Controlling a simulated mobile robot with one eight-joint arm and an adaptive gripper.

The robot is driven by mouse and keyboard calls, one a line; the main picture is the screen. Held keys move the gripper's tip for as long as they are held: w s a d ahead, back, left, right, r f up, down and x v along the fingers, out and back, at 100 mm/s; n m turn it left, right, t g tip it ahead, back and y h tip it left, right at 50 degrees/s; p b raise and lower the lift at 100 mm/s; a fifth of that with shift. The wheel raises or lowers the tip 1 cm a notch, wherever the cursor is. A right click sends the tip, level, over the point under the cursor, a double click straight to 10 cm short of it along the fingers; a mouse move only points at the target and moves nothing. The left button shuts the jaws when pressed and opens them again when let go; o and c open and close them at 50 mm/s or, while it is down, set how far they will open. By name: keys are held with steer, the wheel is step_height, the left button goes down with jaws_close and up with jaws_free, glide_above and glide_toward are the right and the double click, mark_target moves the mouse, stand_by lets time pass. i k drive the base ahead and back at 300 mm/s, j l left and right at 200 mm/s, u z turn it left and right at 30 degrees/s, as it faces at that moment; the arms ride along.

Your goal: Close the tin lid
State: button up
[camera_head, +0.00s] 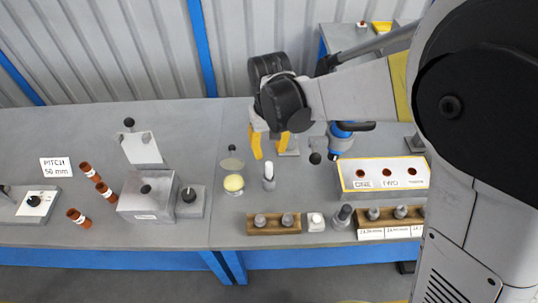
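A small round container (233,183) with a pale yellow inside stands on the bench left of my gripper, and looks like the tin. A greyish round disc (232,164) with a dark knob above it shows just behind it and looks like its raised lid; whether they are joined is too small to tell. My gripper (269,147), with yellow fingers pointing down, is right of and behind the tin. Its fingers are apart with nothing visible between them. It appears clear of the lid.
A grey metal box (147,204) with an upright plate behind it stands left. A white bottle-like piece (268,177) stands right of the tin. Wooden blocks (273,228) with pegs line the front edge. A yellow-edged box (384,174) stands right.

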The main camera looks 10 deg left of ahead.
mark_target(231, 163)
steer(key=u, duration=1.4)
steer(key=i+j+z, duration=0.15)
steer(key=j+z, duration=0.2)
